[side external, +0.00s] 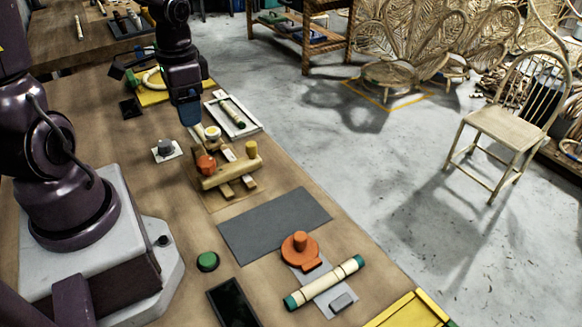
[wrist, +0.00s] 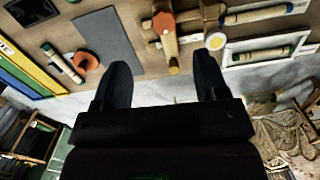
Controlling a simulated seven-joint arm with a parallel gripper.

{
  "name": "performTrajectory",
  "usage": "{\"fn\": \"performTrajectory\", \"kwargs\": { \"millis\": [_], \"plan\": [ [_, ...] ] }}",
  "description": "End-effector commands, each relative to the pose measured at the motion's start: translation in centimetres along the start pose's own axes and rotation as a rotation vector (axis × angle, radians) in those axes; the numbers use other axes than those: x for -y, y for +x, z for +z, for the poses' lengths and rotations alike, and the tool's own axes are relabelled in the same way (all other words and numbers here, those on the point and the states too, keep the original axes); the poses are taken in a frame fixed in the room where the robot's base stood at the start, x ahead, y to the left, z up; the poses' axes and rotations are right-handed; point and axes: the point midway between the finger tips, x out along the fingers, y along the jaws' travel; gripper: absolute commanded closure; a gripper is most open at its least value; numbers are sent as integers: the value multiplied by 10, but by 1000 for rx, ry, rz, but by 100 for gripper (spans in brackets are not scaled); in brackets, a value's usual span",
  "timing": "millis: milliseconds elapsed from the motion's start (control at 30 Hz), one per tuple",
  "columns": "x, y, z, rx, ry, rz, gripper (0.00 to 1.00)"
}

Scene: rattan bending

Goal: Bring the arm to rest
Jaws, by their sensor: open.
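My gripper (side external: 188,112) hangs above the bench beyond the wooden jig, pointing down. In the wrist view its two dark fingers (wrist: 162,78) stand wide apart with nothing between them. The wooden jig (side external: 228,172) has an orange knob (side external: 206,165) and a yellow peg (side external: 251,149); it also shows in the wrist view (wrist: 169,45). My gripper appears clear of it. A pale pole with green ends (side external: 325,283) lies at the near end of the bench, beside an orange round fixture (side external: 300,250).
A white tray (side external: 258,127) holding a pale stick lies right of my gripper. A grey mat (side external: 275,225) is bare. A chair (side external: 510,125) stands on the floor.

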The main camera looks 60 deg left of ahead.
Motion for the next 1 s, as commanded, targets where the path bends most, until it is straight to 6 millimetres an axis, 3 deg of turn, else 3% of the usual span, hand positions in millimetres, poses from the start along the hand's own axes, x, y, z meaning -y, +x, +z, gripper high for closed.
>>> {"fn": "performTrajectory", "kwargs": {
  "millis": [300, 533, 733, 1000],
  "plan": [
    [-44, -74, 10, -186, -248, -119, 33],
    [-94, -124, 22, -437, -195, -53, 33],
    [-116, -143, 27, -540, -80, -11, 33],
    [-120, -143, 26, -541, -59, -9, 33]
  ]
}}
